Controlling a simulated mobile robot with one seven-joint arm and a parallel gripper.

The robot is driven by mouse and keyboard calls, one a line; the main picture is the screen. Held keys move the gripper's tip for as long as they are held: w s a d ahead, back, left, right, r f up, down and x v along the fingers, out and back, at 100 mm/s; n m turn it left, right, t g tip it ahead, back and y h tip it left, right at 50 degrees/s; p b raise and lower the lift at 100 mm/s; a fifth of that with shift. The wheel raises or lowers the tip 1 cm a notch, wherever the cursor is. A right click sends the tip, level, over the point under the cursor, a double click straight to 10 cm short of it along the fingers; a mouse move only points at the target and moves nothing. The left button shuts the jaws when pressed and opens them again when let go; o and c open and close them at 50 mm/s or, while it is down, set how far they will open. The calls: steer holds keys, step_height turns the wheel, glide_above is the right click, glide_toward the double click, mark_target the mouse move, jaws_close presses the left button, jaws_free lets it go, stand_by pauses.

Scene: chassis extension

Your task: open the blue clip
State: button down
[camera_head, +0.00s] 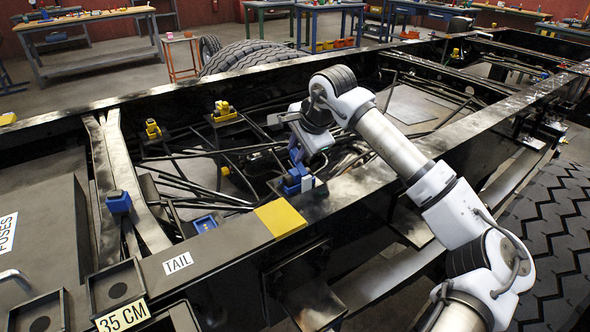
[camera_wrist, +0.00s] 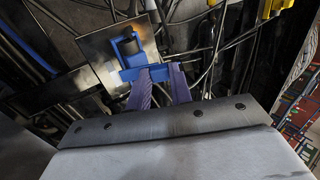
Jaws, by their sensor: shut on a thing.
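I cannot tell from these views how far the clip is open.
Another blue clip (camera_head: 118,202) stands on the left cross-member, and a blue part (camera_head: 205,223) lies nearer the rail. Yellow clips (camera_head: 223,111) stand farther back. Black hoses and cables (camera_head: 200,165) run around the work area. A yellow patch (camera_head: 280,217) marks the near rail.

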mark_target(305, 174)
steer(key=s+t+y+b, duration=0.1)
steer(key=b, duration=0.3)
steer(key=s+d+t+y+b, duration=0.1)
steer(key=t+b, duration=0.1)
steer(key=b, duration=0.2)
steer(key=shift+d, duration=0.2)
steer(key=shift+s+d+r+t+y+b, duration=0.2)
steer(key=shift+r+t+y+b, duration=0.3)
steer(key=shift+b, duration=0.7)
steer(key=shift+f, duration=0.1)
steer(key=c, duration=1.2)
jaws_free()
steer(key=shift+c, duration=0.2)
steer(key=v, duration=1.3)
steer(key=shift+s, duration=0.45)
